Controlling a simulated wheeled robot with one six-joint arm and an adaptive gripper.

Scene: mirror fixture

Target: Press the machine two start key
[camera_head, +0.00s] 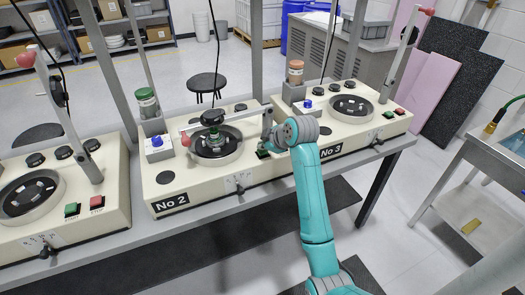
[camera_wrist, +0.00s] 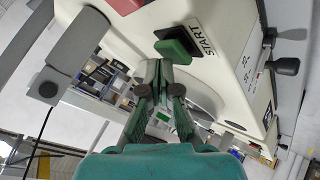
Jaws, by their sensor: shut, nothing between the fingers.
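The No 2 machine (camera_head: 165,186) is a cream polishing unit in the middle of the bench in the head view. Its green start key (camera_wrist: 174,50) sits on a black plate beside the START label (camera_wrist: 203,39) in the wrist view. My gripper (camera_wrist: 157,66) is shut and empty, with its fingertips right by the green key. I cannot tell if they touch it. In the head view my gripper (camera_head: 266,149) is over the right end of machine No 2, and my wrist and fingers mostly hide the keys.
A red key (camera_wrist: 126,5) is near the green one. Machine No 3 (camera_head: 335,139) is close on the right, another machine (camera_head: 75,228) on the left. Floor on the right is partly free.

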